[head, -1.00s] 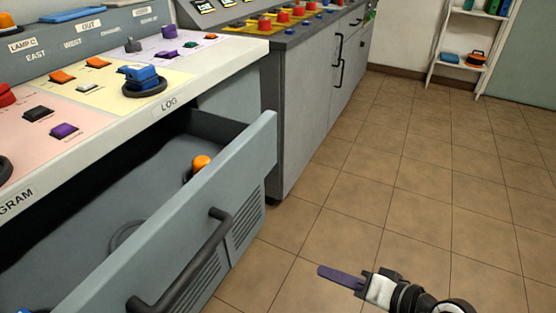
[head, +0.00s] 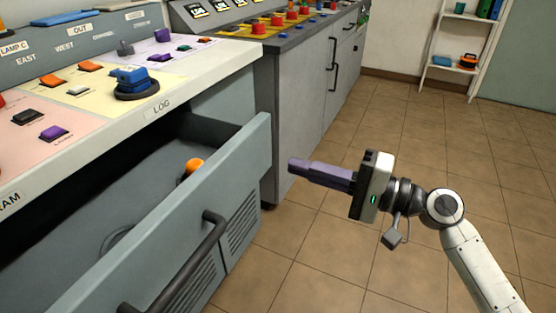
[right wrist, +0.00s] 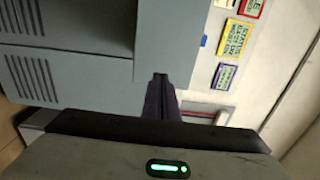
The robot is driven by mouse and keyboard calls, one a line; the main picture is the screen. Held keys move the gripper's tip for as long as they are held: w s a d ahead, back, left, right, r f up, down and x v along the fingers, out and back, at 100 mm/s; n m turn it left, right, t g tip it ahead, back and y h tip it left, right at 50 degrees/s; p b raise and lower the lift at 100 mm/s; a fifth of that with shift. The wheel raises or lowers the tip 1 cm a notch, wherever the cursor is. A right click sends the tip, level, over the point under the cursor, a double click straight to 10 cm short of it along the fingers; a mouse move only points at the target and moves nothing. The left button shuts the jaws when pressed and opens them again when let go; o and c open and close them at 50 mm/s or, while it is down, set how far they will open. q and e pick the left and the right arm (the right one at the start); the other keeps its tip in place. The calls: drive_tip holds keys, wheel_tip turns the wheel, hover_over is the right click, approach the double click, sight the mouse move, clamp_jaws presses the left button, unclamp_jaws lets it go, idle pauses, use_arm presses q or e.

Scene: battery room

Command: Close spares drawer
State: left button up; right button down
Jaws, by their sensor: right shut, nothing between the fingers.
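The spares drawer (head: 190,215) is pulled out of the grey console at the left of the head view, with its inside showing. Its dark bar handle (head: 195,262) runs along the front face. An orange round-topped item (head: 194,165) and a grey ring lie inside. My right gripper (head: 292,165) is shut and empty. Its purple fingers point left toward the drawer front's far end, apart from the handle. In the right wrist view the closed fingers (right wrist: 160,95) show in front of a grey vented panel (right wrist: 60,75). My left gripper is not in view.
The console top (head: 160,75) with buttons and a blue-topped knob overhangs the drawer. A grey cabinet (head: 300,100) with dark handles stands beyond it. A white shelf (head: 450,65) is at the back. The tiled floor (head: 420,130) on the right is open.

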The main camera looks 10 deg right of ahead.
sight(262, 156)
drive_tip(key=x, duration=0.5)
drive_tip(key=shift+w+a, duration=0.2)
drive_tip(key=shift+a, duration=0.1)
drive_tip(key=shift+w, duration=0.1)
